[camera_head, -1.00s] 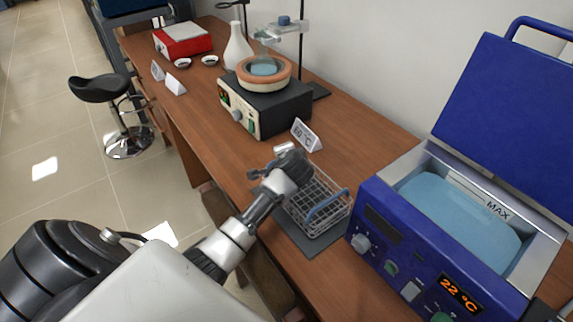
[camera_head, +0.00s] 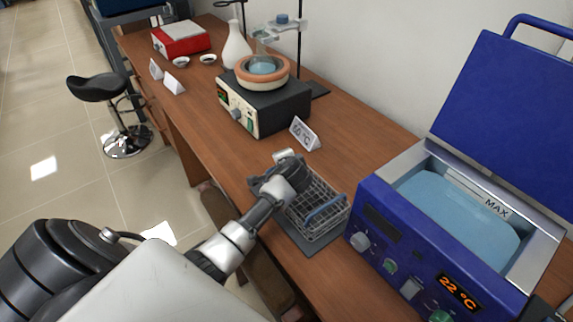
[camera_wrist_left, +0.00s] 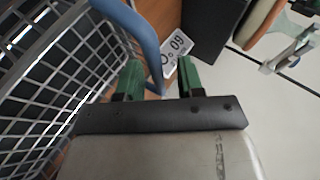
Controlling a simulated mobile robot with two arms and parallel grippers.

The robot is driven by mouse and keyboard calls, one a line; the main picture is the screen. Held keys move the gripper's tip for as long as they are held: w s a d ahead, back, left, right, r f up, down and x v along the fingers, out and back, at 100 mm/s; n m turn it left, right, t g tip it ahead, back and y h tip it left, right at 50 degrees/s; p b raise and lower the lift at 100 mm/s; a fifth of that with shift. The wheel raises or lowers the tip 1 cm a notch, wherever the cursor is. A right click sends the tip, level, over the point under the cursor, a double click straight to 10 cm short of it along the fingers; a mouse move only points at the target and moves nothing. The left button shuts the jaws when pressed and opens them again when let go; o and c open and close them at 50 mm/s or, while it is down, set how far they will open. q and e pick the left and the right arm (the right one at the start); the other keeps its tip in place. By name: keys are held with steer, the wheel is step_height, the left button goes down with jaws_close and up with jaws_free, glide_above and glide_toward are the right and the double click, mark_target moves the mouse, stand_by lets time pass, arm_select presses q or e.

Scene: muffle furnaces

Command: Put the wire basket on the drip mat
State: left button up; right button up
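The wire basket (camera_head: 325,222) is a grey wire rack with a blue handle on its rim. In the head view it stands over the dark drip mat (camera_head: 303,246) and appears to rest on it. My left gripper (camera_wrist_left: 160,78) is at the basket's far-left side. In the left wrist view its green fingers are apart. The basket (camera_wrist_left: 60,75) fills the left of that view, and its blue handle (camera_wrist_left: 146,38) runs down close beside the left finger. I cannot tell whether they touch. My left arm hides part of the basket and mat in the head view. My right gripper is not in view.
A blue water bath (camera_head: 400,250) with its lid up stands right of the basket, reading 22 °C. A small sign (camera_head: 305,133) and a hotplate (camera_head: 265,105) with a bowl stand behind. The bench's front edge is close to the mat. Bare wood lies behind the basket.

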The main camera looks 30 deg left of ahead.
arm_select(q)
steer(key=v, duration=1.1)
steer(key=shift+s+d+r, duration=0.2)
steer(key=shift+s+d, duration=0.05)
